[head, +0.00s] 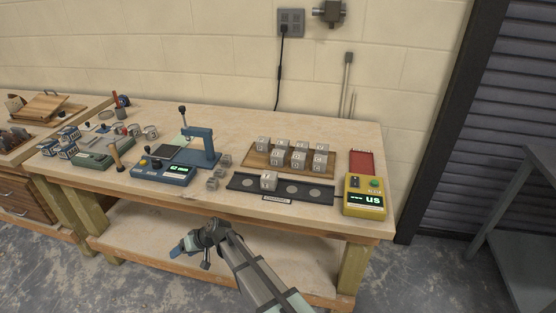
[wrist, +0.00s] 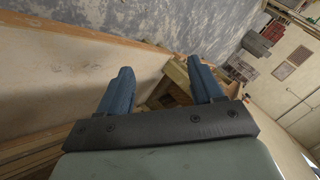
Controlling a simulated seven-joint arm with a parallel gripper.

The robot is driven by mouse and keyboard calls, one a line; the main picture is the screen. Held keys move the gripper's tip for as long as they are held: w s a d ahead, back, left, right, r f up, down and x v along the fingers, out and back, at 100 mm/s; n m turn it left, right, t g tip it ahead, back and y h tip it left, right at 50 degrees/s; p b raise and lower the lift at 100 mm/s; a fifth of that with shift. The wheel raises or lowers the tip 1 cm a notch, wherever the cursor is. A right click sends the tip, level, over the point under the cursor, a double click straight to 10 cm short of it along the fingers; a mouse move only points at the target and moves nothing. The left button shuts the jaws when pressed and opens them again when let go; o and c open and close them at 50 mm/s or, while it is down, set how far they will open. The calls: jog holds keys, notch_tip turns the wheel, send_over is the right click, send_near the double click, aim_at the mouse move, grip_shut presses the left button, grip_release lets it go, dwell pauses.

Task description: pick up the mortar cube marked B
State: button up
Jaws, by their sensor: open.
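Several grey mortar cubes with marks on their faces stand in rows on a wooden board (head: 250,163) at the right of the bench; a front-row cube (head: 298,159) is among them. The marks are too small to read, so I cannot tell which cube is B. My gripper (head: 183,247) is in front of the bench, apart from all cubes. In the wrist view, its two blue fingers (wrist: 160,84) are spread and empty; no cube shows there.
Small plain grey cubes (head: 213,184) lie left of the black strip. A blue press device (head: 203,146) stands behind them, a blue scale (head: 165,172) to the left. A yellow meter (head: 364,196) and red tray (head: 361,161) are at the right. A lower shelf (head: 150,222) runs under the bench (head: 225,200).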

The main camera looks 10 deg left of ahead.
jog(key=w+a+r+n+y, duration=0.1)
jog(key=w+a+r+n, duration=0.15)
jog(key=a+r, duration=0.5)
jog(key=w+a+r+n+y, duration=0.1)
jog(key=a+r+n, duration=0.35)
jog(key=r, duration=0.65)
jog(key=w+d+r+n+t, duration=0.2)
jog(key=w+d+r+n, duration=0.15)
jog(key=w+r, duration=0.85)
jog(key=w+d+r+h, duration=0.1)
jog(key=w+d+r, duration=0.2)
jog(key=w+d, duration=0.45)
jog(key=w+d+r+h, duration=0.2)
jog(key=w+d, duration=0.3)
jog(key=d, duration=0.5)
jog(key=m+h, duration=0.2)
jog(key=h, duration=0.2)
send_over(278, 153)
jog(key=d, duration=0.2)
jog(key=shift+n+g, duration=0.25)
jog(key=shift+g, duration=0.05)
notch_tip(278, 153, down, 7)
jog(key=shift+s+d+f, duration=0.1)
jog(key=shift+x, duration=3)
jog(key=shift+w, duration=0.2)
